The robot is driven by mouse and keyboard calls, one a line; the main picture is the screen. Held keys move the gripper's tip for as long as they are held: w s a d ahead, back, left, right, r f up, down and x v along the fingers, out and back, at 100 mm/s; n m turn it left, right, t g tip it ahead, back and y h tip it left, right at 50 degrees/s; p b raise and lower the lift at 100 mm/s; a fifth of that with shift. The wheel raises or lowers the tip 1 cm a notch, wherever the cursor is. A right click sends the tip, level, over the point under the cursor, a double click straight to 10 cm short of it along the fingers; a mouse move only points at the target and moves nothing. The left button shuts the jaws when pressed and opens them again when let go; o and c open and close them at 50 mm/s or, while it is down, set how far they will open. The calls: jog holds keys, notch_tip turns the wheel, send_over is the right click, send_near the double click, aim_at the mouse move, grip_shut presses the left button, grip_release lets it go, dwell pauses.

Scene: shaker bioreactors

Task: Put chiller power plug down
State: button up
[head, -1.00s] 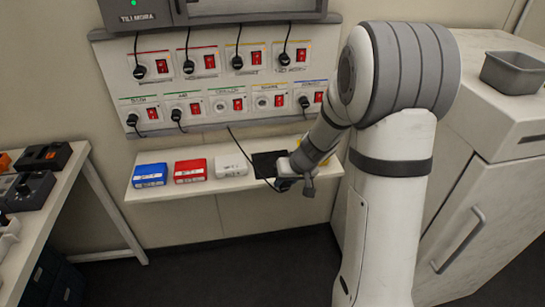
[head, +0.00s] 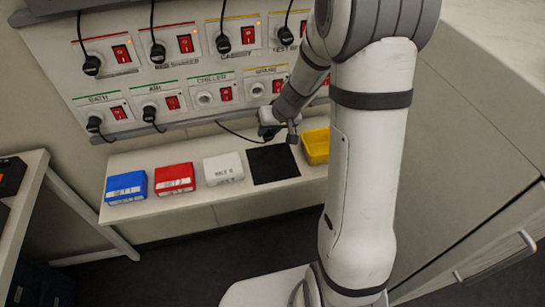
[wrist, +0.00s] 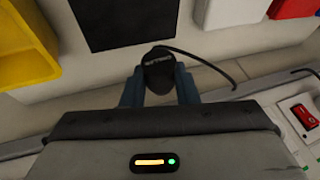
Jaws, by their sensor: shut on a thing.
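My gripper (head: 277,130) is in front of the socket panel, above the back edge of the shelf and the black mat in the head view. In the wrist view, the blue fingers of my gripper (wrist: 158,88) are closed around a black plug (wrist: 157,68) with a small label, too small to read. A dark cord runs from the plug; it also shows in the head view as a thin cable (head: 236,132). The black mat (head: 272,163) lies bare on the shelf and shows in the wrist view (wrist: 118,22). The CHILLER socket (head: 204,97) is empty.
On the white shelf (head: 160,218) stand a blue box (head: 126,187), a red box (head: 174,179), a white box (head: 223,168) and a yellow bin (head: 316,146). Several black plugs sit in the panel above. A second socket (head: 257,89) is empty.

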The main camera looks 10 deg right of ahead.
aim_at(270, 136)
jog(key=shift+s+b, duration=0.1)
jog(key=shift+b, duration=0.35)
jog(key=shift+s+m+b, duration=0.1)
jog(key=shift+m+b, duration=0.3)
jog(key=shift+b, duration=0.2)
jog(key=b, duration=0.1)
jog(key=s+m+b, duration=0.1)
jog(key=b, duration=0.1)
jog(key=shift+a+r+h, duration=0.15)
jog(key=shift+r+h, duration=0.1)
jog(key=shift+h, duration=0.15)
jog(key=r+m+b, duration=0.1)
jog(key=m+b, duration=0.1)
jog(key=s+r+m+t+h+b, duration=0.1)
jog(key=b, duration=0.1)
jog(key=shift+s+d+m+h, duration=0.3)
jog(key=shift+d+m, duration=0.05)
jog(key=shift+m, duration=0.05)
jog(key=shift+f, duration=0.15)
notch_tip(270, 136, down, 10)
jog(key=b, duration=0.2)
jog(key=shift+r+b, duration=0.25)
jog(key=shift+b, duration=0.05)
jog(key=shift+f+b, duration=0.5)
jog(key=shift+b, duration=0.1)
